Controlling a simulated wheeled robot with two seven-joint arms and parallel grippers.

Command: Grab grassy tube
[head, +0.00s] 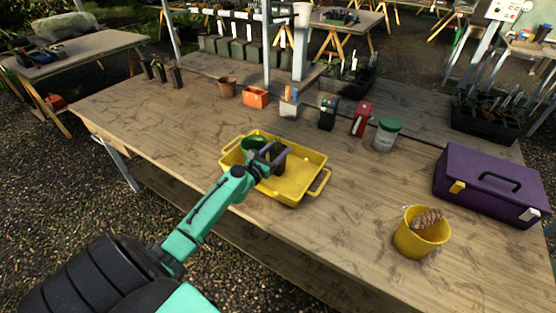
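A green, round-ended object (252,144), likely the grassy tube, lies in the far left part of a yellow tray (310,163) on the wooden table. My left gripper (273,157) is over the tray, just right of the green object and close to it. Its dark fingers are small and overlap dark shapes in the tray, so I cannot tell whether they are open, shut or touching anything. The arm and gripper hide part of the tray. My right gripper is not in view.
A yellow bucket (416,240) holding a brown cone-like thing and a purple toolbox (487,187) stand to the right. A lidded jar (386,135), a red item (361,118), an orange box (255,98) and a brown pot (227,87) stand behind. The table's left part is mostly clear.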

